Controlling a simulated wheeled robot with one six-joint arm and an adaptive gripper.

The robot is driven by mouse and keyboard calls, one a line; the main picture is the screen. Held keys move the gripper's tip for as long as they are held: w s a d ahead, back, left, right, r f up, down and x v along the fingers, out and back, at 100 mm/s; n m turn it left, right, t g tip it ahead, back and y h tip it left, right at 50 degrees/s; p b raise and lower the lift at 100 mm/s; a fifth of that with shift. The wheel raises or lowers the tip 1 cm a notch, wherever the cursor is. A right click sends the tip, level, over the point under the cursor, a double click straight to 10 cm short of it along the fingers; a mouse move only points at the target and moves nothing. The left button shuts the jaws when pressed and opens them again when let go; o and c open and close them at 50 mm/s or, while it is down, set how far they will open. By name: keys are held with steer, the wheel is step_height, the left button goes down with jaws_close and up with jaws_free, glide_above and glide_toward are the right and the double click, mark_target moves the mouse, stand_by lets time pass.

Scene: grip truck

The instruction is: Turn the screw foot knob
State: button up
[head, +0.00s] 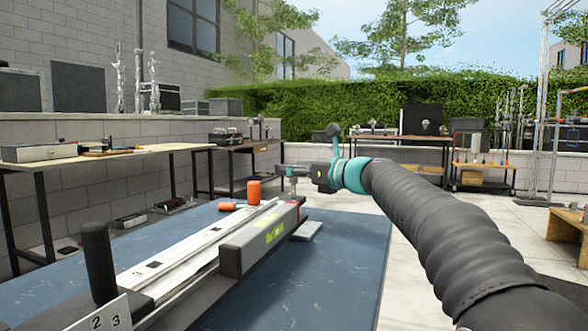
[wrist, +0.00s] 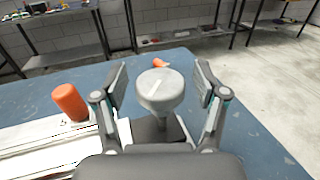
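The screw foot knob (wrist: 161,92) is a pale grey round knob with a light stripe on top, on a narrower stem. It stands upright at the far end of the long rail machine (head: 188,250). In the wrist view my gripper (wrist: 161,75) has one finger on each side of the knob. Gaps show between both finger pads and the knob, so the gripper is open around it. In the head view my gripper (head: 288,174) is at the machine's far end, and the knob is small and hard to make out there.
An orange cylinder (head: 253,191) stands close to the left of the gripper; it also shows in the wrist view (wrist: 70,102). A black upright post (head: 98,263) is at the machine's near end. Workbenches (head: 120,154) line the left wall. The blue mat (head: 345,260) is clear at right.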

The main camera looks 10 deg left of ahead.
steer(key=c, duration=1)
steer(key=shift+o, duration=0.2)
steer(key=shift+r+n+g+p, duration=0.15)
steer(key=shift+n+g+p, duration=0.2)
steer(key=shift+p, duration=0.45)
steer(key=p, duration=0.1)
steer(key=n+g+y+p, duration=0.1)
steer(key=shift+w+r+g+p, duration=0.1)
steer(key=shift+r+g+p, duration=0.1)
steer(key=shift+g+p, duration=0.1)
steer(key=n+g+p, duration=0.1)
steer(key=g+p, duration=0.1)
steer(key=n+g+p, duration=0.1)
steer(key=p, duration=0.2)
steer(key=shift+r+g+y+p, duration=0.15)
steer(key=shift+g+y+p, duration=0.15)
steer(key=shift+g+y, duration=0.1)
steer(key=n+g+p, duration=0.1)
steer(key=f+n+g, duration=0.1)
steer(key=shift+g+p, duration=0.35)
steer(key=shift+p, duration=0.05)
steer(key=shift+n+g, duration=0.85)
steer(key=shift+g, duration=0.35)
steer(key=shift+n+g+h, duration=0.3)
steer(key=shift+n+g, duration=0.1)
steer(key=shift+g, duration=0.2)
